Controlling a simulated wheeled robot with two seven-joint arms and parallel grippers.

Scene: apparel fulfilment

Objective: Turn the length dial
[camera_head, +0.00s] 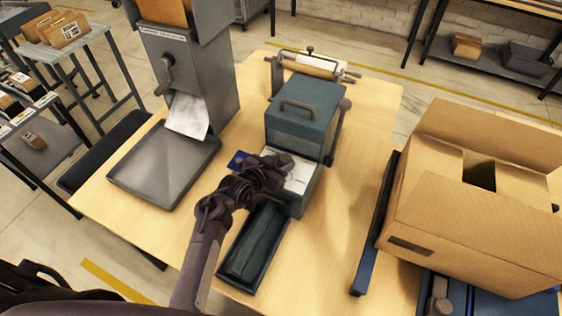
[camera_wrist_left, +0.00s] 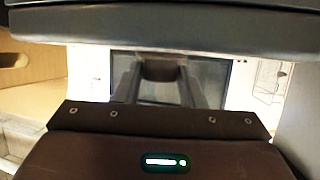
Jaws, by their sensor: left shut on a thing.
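The teal machine (camera_head: 303,103) with a handle on its lid stands in the middle of the wooden table. My left gripper (camera_head: 277,164) is at its front, over the white panel (camera_head: 303,176). In the left wrist view, the two fingers (camera_wrist_left: 160,82) point at a dark screen-like plate and close on a small dark knob, seemingly the length dial (camera_wrist_left: 160,68). The dial's markings are hidden. In the head view the gripper covers most of the dial. My right gripper is not in view.
A dark trough (camera_head: 250,255) lies in front of the machine. A grey dispenser (camera_head: 195,75) with a crank and a tray (camera_head: 165,165) stands to the left. A large open cardboard box (camera_head: 475,215) is at the right. Bare tabletop (camera_head: 335,225) shows between the machine and box.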

